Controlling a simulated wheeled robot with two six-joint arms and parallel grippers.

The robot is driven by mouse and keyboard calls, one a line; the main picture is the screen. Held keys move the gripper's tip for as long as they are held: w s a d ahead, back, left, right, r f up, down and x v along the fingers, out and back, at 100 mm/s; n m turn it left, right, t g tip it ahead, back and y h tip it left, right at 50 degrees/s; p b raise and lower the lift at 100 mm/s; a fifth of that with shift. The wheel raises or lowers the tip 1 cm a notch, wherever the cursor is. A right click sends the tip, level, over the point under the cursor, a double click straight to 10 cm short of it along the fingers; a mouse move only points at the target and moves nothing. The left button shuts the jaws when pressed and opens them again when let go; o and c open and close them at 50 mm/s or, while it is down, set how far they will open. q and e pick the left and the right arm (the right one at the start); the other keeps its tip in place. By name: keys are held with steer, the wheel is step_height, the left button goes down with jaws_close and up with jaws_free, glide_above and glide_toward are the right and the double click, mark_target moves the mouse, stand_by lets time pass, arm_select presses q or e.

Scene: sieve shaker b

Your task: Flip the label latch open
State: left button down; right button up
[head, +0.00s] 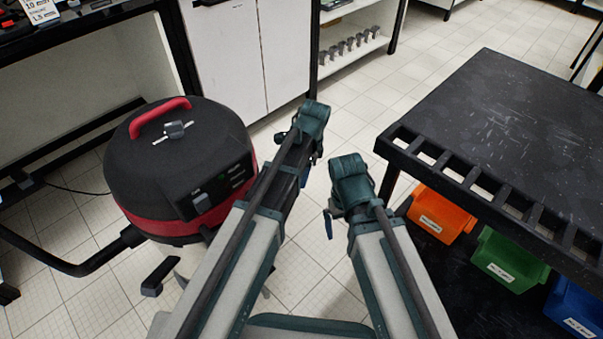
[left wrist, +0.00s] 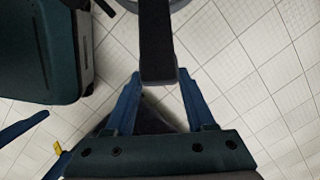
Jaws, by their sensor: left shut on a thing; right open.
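My left gripper (left wrist: 159,77) has its two blue fingers pressed on either side of the end of a dark flat bar (left wrist: 156,40) in the left wrist view. The bar comes down from a round grey piece at the top edge. I cannot tell whether this bar is the label latch, and no lettering shows on it. In the head view my left arm bends near the middle and hides its fingertips. My right gripper (head: 329,222) shows only in part as a blue finger below the teal wrist; it is open, and nothing shows in it.
A black and red vacuum (head: 178,160) with a red handle stands left of my arms. A black slotted table (head: 500,125) is at the right, with orange (head: 441,214), green (head: 508,259) and blue (head: 577,305) bins below. Tiled floor is open between them.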

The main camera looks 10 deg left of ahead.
arm_select(q)
steer(key=shift+s+f, duration=0.1)
steer(key=shift+c, duration=1.2)
jaws_free()
step_height(320, 180, up, 14)
steer(key=d+p, duration=0.1)
steer(key=p, duration=1.2)
steer(key=shift+w+d+f+p, duration=0.15)
steer(key=shift+w+d+p, duration=0.15)
steer(key=shift+d+p, duration=0.1)
steer(key=shift+f, duration=0.15)
steer(key=f+b, duration=0.4)
steer(key=a+f+b, duration=0.1)
steer(key=f+b, duration=0.3)
steer(key=b, duration=0.1)
steer(key=f+b, duration=0.4)
steer(key=f, duration=0.1)
steer(key=shift+s+a, duration=0.2)
steer(key=shift+a, duration=0.2)
steer(key=shift+r, duration=0.15)
